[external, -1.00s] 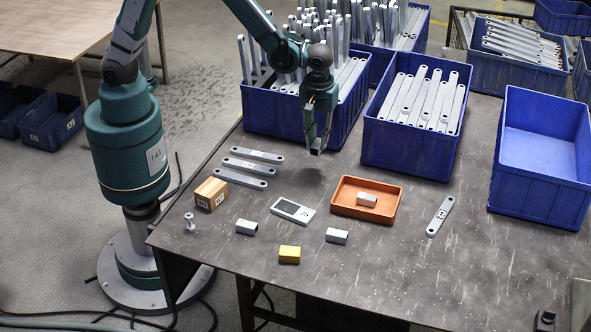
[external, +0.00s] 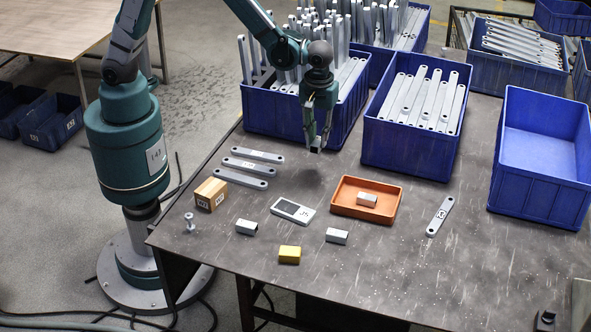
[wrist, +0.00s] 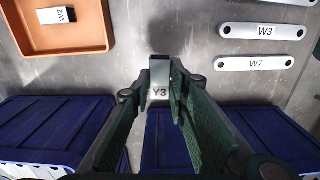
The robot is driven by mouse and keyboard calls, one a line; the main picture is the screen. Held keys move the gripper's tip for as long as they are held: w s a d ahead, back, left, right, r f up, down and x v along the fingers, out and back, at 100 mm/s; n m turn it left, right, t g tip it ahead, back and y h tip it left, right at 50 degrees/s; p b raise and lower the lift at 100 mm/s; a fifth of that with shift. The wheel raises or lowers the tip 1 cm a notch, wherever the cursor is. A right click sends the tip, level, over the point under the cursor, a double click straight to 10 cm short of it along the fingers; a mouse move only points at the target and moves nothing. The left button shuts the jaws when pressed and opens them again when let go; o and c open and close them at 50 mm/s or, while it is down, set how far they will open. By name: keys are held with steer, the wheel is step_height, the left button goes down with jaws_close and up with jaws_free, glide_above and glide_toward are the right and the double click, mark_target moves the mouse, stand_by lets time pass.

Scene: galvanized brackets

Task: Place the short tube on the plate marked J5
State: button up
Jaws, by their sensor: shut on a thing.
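My gripper (external: 316,146) is shut on a short grey tube marked Y3, held above the table in front of the left blue crate. The tube (wrist: 160,82) shows between the fingers in the wrist view; its lower part is hidden. A pale flat plate (external: 293,210) with a dark panel lies on the table, below and left of my gripper in the external view. Its small mark looks like J5. The plate is not visible in the wrist view.
An orange tray (external: 345,207) holds a small tube marked W2 (wrist: 56,16). Two grey tubes (external: 247,227) (external: 337,236), a yellow block (external: 290,254), a cardboard box (external: 211,194) and a bolt (external: 190,222) stand nearby. Flat brackets (external: 249,166) lie left; blue crates (external: 412,150) line the back.

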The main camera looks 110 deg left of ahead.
step_height(320, 180, up, 2)
steer(key=p, duration=0.1)
glide_above(293, 210)
stand_by(0.5)
steer(key=shift+a+f+b, duration=0.1)
steer(key=shift+f+b, duration=0.5)
steer(key=shift+f, duration=2.5)
steer(key=shift+f, duration=0.15)
steer(key=shift+f+b, duration=0.45)
steer(key=shift+f, duration=1.3)
steer(key=shift+f, duration=0.15)
steer(key=o, duration=0.9)
